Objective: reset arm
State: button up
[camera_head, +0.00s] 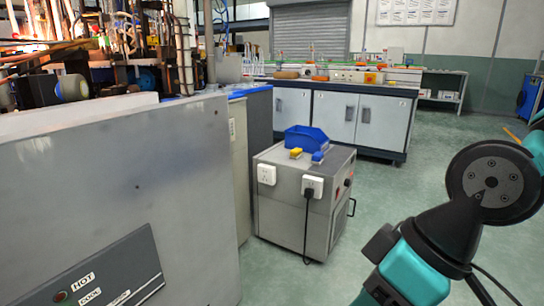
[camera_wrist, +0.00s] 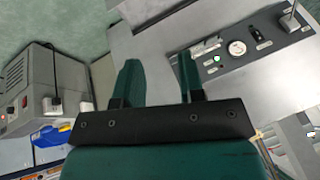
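My gripper (camera_wrist: 157,82) shows in the wrist view, with its two green fingers apart and nothing between them. A large grey metal cabinet with a control panel (camera_wrist: 248,42) lies beyond the fingers, toward the right. In the head view, my teal arm is at the right edge, bent, with a round dark joint showing. The gripper itself is not visible in the head view.
The grey cabinet (camera_head: 130,185) fills the left of the head view. A grey box unit (camera_head: 290,205) with sockets, a plugged cable and a blue bin (camera_head: 306,139) stands in the middle. A long lab bench (camera_head: 345,115) is behind. Green floor is clear between the box and my arm.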

jog(key=s+d+r+m+h+p, duration=0.1)
jog(key=s+d+r+m+p, duration=0.1)
jog(key=s+d+r, duration=0.15)
notch_tip(320, 180, up, 36)
jog(key=p, duration=3.6)
jog(key=shift+w+g, duration=0.3)
jog(key=shift+w, duration=0.1)
